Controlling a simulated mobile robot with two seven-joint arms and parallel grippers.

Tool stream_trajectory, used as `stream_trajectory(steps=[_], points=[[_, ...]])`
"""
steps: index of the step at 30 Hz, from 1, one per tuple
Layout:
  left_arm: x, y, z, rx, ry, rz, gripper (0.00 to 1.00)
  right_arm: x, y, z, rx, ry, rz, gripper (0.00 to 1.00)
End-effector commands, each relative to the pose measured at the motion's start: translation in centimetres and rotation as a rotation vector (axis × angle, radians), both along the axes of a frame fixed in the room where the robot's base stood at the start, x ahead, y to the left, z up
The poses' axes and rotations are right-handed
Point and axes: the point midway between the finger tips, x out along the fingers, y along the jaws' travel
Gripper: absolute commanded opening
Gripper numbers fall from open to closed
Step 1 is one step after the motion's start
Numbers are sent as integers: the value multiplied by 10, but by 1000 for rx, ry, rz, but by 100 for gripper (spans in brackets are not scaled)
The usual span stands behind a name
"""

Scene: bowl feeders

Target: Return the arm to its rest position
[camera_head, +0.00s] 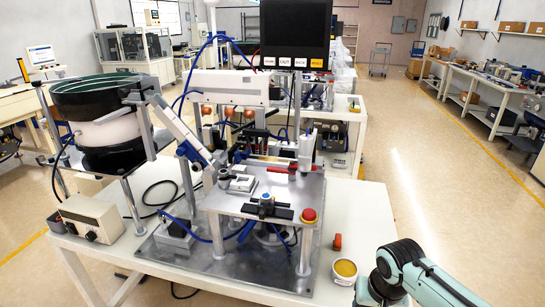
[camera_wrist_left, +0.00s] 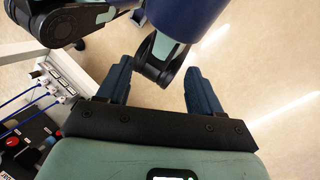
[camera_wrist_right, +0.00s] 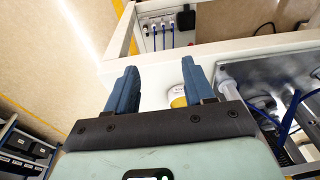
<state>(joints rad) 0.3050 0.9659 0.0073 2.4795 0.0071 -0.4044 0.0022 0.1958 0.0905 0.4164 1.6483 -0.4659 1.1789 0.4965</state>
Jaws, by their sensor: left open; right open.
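One of my arms, teal with dark joints, shows at the bottom right of the head view; no gripper shows there. In the left wrist view my left gripper (camera_wrist_left: 158,66) is open, its blue fingers wide apart with nothing between them. Dark and blue links of my own arm lie beyond it, over the floor. In the right wrist view my right gripper (camera_wrist_right: 158,66) is open and empty. Its fingers show over the white table edge (camera_wrist_right: 230,50), with a yellow-topped round container (camera_wrist_right: 178,98) partly hidden beside the right finger.
The white table (camera_head: 362,215) carries the bowl feeder (camera_head: 105,110), a metal fixture with a red button (camera_head: 309,215), a control box (camera_head: 90,217), an orange piece (camera_head: 337,241) and a yellow-topped cup (camera_head: 344,270). Open floor (camera_head: 440,190) lies to the right.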

Motion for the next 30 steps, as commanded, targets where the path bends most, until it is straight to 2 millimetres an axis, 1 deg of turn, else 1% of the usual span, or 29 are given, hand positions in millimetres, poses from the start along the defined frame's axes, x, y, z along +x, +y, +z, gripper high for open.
stream_trajectory(steps=[1,2,3,5,6,8,9,11,12,14,15,17,18,21,22,24,25,27,30], points=[[2,0,9,0,-2,0,65,1,8,-33,41,44,26,53],[2,0,12,0,-2,0,65,3,13,-49,64,53,39,53],[3,0,15,0,-2,0,65,3,20,-71,98,66,53,53],[3,0,21,0,-3,-1,65,-1,31,-106,150,88,70,53],[4,0,26,-1,-2,-2,65,-6,38,-130,187,103,77,53],[5,0,33,-1,-1,-3,65,-19,50,-168,244,126,79,53],[5,0,38,-2,1,-3,65,-32,59,-193,281,143,76,53],[7,0,47,-2,1,-4,65,-55,71,-230,332,163,59,53],[8,0,53,-3,2,-5,65,-75,78,-252,359,177,41,53],[10,0,62,-4,2,-5,65,-106,87,-279,386,193,10,53],[12,0,67,-4,1,-5,65,-127,91,-294,394,203,-12,53],[14,0,74,-3,0,-6,65,-157,94,-310,394,218,-45,53],[16,0,79,-3,-1,-6,65,-176,95,-318,387,226,-62,53],[19,0,86,-4,-1,-7,65,-214,94,-328,361,242,-92,53],[19,0,88,-4,-1,-7,65,-222,93,-330,353,245,-98,53],[20,0,90,-4,-1,-7,65,-235,91,-332,337,250,-107,53],[20,0,90,-4,-1,-7,65,-239,91,-333,332,250,-109,53],[20,0,90,-4,0,-7,65,-243,90,-334,325,249,-112,53],[19,0,90,-4,0,-7,65,-244,90,-335,324,247,-114,53]])
